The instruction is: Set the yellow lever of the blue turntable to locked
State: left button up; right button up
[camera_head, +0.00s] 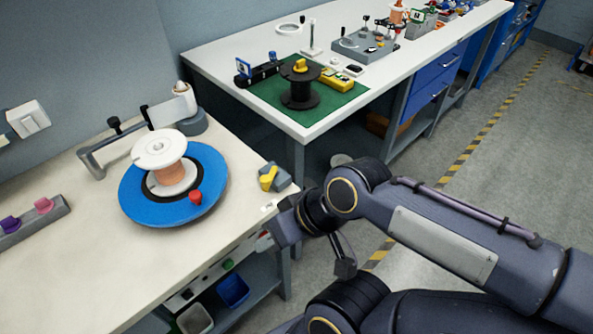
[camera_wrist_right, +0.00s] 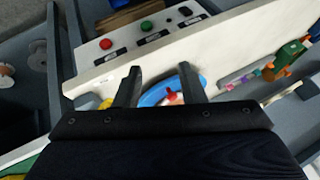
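The blue turntable (camera_head: 216,177) lies on the near-left bench, with a white-and-copper spool (camera_head: 170,172) on it and a red knob (camera_head: 195,197) at its rim. The yellow lever (camera_head: 268,179) sits on a small grey block (camera_head: 281,174) right of the turntable, near the bench corner. My right gripper (camera_head: 272,234) is beside the bench's front edge, below the lever and apart from it. In the right wrist view its two fingers (camera_wrist_right: 160,70) are spread with nothing held; part of the turntable (camera_wrist_right: 160,92) and a yellow bit (camera_wrist_right: 106,103) show beyond. My left gripper is out of view.
A button panel (camera_head: 210,276) runs under the bench front, with blue (camera_head: 232,291) and grey bins below. A metal arm (camera_head: 98,155) stands behind the turntable. A second bench (camera_head: 235,52) holds a black spool (camera_head: 300,88) on a green mat (camera_head: 345,101).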

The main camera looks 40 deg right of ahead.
aim_at(266, 180)
jog(key=z, duration=1.3)
